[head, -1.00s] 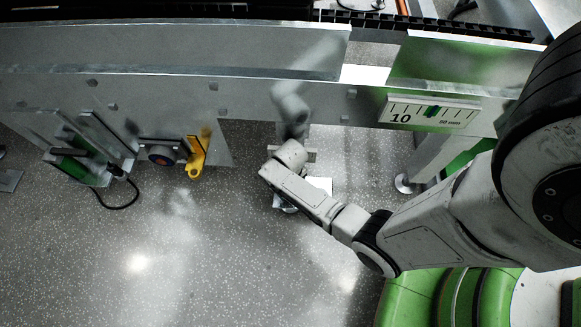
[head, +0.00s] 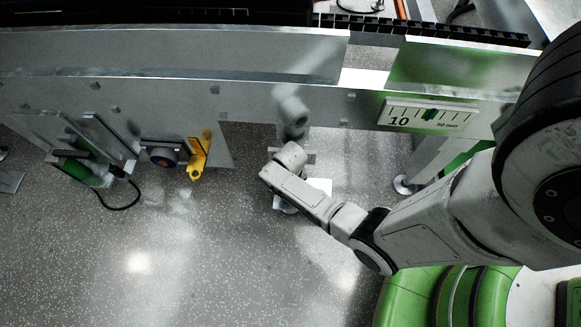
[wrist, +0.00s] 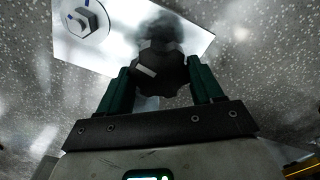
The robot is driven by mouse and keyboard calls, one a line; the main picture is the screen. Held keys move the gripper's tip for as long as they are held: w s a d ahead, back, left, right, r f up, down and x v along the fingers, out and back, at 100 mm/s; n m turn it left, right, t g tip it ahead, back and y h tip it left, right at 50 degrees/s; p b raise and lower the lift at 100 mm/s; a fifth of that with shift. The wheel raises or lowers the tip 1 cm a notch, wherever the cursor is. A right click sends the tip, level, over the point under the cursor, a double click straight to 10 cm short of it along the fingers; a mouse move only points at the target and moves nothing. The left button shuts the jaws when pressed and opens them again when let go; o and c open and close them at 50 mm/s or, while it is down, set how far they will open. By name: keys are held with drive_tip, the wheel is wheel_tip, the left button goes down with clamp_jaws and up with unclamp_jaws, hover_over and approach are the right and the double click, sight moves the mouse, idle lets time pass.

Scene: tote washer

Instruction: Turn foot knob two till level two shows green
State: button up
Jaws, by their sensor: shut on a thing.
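In the wrist view, my gripper (wrist: 160,78) has its two dark green fingers on either side of a dark, lobed knob (wrist: 163,72) with a white mark on it. The fingers are shut on the knob, above a pale foot plate (wrist: 192,38). In the head view, my arm hides the gripper and knob; part of the pale plate (head: 319,187) shows beside the wrist. A white scale plate (head: 400,107) marked 10 and 50 mm, with a green marker (head: 430,115), is on the machine's side. I cannot tell whether it is the level two display.
A hex nut (wrist: 82,20) with a blue mark sits on the foot plate. A yellow hook-shaped part (head: 197,160) and a dark round fitting (head: 163,156) hang under the frame at left. A black cable (head: 123,205) loops there. The floor (head: 230,270) in front is clear.

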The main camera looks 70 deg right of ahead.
drive_tip(key=m+p, duration=0.2)
drive_tip(key=m, duration=0.4)
drive_tip(key=shift+r+p, duration=0.1)
drive_tip(key=shift+p, duration=0.25)
drive_tip(key=m+p, duration=0.1)
drive_tip(key=m, duration=0.4)
drive_tip(key=shift+m, duration=0.4)
drive_tip(key=o, duration=1.1)
drive_tip(key=shift+c, duration=0.2)
wheel_tip(320, 180, up, 11)
drive_tip(key=p, duration=0.6)
drive_tip(key=shift+f+p, duration=0.2)
drive_tip(key=shift+p, duration=0.15)
